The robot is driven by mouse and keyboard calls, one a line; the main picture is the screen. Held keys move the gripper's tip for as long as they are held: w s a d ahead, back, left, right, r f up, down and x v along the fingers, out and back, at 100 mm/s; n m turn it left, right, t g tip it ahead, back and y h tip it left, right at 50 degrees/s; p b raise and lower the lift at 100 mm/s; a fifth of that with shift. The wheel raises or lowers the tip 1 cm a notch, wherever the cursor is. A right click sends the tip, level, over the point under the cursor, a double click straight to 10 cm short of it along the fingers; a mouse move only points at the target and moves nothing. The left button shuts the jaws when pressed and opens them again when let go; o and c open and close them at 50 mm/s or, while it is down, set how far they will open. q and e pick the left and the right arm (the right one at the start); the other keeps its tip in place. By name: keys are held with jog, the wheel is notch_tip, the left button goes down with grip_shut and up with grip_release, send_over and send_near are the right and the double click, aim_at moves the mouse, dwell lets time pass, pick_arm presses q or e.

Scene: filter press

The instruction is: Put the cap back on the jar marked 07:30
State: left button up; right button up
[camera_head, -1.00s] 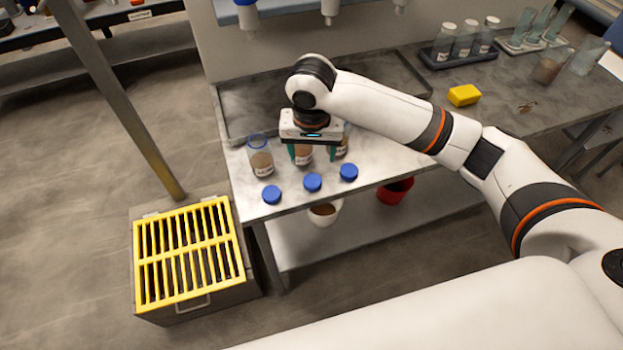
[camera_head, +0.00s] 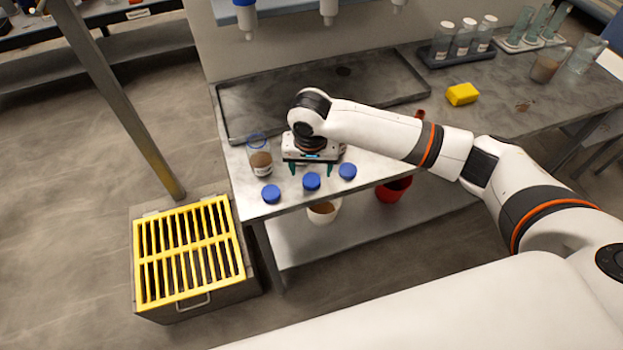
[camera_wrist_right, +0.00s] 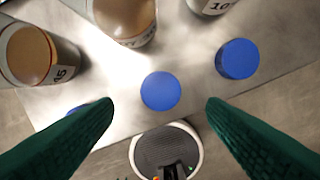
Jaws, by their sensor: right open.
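My right gripper (camera_head: 310,170) is open and empty, its green fingers pointing down just above the middle blue cap (camera_head: 311,181). In the right wrist view that cap (camera_wrist_right: 160,91) lies between the spread fingertips (camera_wrist_right: 159,104), untouched as far as I can see. A left blue cap (camera_head: 271,193) and a right blue cap (camera_head: 347,171) lie on the bench beside it. Behind them stand the left jar (camera_head: 261,163), the middle jar (camera_wrist_right: 122,15) and the right jar (camera_wrist_right: 212,4), the last two mostly hidden by my gripper in the head view. I cannot read 07:30 on any label.
The caps lie near the front edge of the metal bench (camera_head: 245,196). A white bucket (camera_head: 323,215) and a red bucket (camera_head: 393,190) stand on the shelf below. A dark tray (camera_head: 260,100) lies behind the jars, and a yellow sponge (camera_head: 462,94) to the right.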

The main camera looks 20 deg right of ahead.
aim_at(312, 180)
jog(key=shift+w+d+f+p, duration=0.1)
jog(key=shift+w+f+p, duration=0.05)
jog(key=shift+f, duration=0.7)
jog(key=shift+w+d+f+p, duration=0.1)
jog(key=shift+f+p, duration=0.1)
jog(key=shift+f, duration=0.65)
jog(key=shift+w+f+p, duration=0.15)
jog(key=shift+f, duration=0.7)
jog(key=c, duration=1)
